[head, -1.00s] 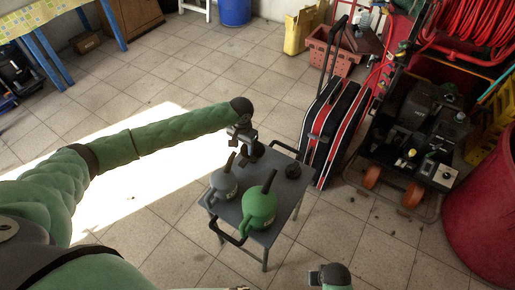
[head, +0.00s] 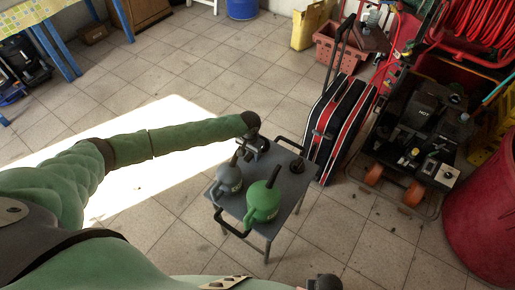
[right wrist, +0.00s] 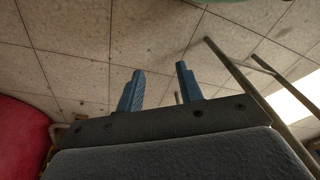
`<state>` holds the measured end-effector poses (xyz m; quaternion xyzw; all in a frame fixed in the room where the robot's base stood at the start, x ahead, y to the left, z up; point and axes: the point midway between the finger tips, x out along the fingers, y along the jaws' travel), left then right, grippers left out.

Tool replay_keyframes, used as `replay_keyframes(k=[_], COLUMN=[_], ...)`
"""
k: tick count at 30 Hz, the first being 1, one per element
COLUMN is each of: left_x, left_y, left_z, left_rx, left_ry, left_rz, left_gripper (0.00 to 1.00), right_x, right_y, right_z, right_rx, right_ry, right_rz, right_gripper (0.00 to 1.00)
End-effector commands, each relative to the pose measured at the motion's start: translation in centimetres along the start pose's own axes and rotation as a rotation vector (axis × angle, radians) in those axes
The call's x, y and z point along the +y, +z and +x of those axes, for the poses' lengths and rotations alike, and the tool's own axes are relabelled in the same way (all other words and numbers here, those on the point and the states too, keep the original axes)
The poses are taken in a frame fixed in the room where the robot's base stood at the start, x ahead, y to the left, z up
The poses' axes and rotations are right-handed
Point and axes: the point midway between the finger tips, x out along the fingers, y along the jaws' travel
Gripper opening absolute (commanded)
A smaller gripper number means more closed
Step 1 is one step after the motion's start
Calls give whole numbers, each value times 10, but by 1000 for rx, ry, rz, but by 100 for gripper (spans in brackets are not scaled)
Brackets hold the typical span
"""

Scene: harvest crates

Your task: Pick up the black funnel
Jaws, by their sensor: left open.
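A small black funnel (head: 297,165) sits on the far right part of a grey cart top (head: 285,191). My left gripper (head: 259,149) is open at the far edge of the cart, to the left of the funnel and apart from it. Its fingers are small and dark in the head view. My right gripper (right wrist: 159,88) shows in the right wrist view with two blue fingers apart and nothing between them. The funnel cannot be made out in that view.
The cart has black handles. A black and red suitcase (head: 338,120) stands just right of it. Tiled floor is free in front.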

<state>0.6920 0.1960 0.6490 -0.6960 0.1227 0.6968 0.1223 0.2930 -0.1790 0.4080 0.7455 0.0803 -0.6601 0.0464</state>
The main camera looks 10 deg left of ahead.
Motion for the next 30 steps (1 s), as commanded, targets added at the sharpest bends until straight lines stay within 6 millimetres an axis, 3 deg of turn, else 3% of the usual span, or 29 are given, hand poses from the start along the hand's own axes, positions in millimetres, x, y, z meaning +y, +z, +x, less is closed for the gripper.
replay_keyframes(k=[5,13,25,30], left_x=[0,0,-1,-1], left_y=[0,0,0,-1], left_z=[0,0,-6,-26], left_rx=[0,0,1,3], left_ry=[0,0,0,0], left_rz=[0,0,0,1], left_gripper=[51,2,2,2], right_x=[0,0,-1,-7], right_y=[0,0,1,-14], right_z=[0,0,1,-30], right_rx=[0,0,-9,-1], right_ry=[0,0,-1,-10], right_rz=[0,0,0,3], right_gripper=[36,36,36,36])
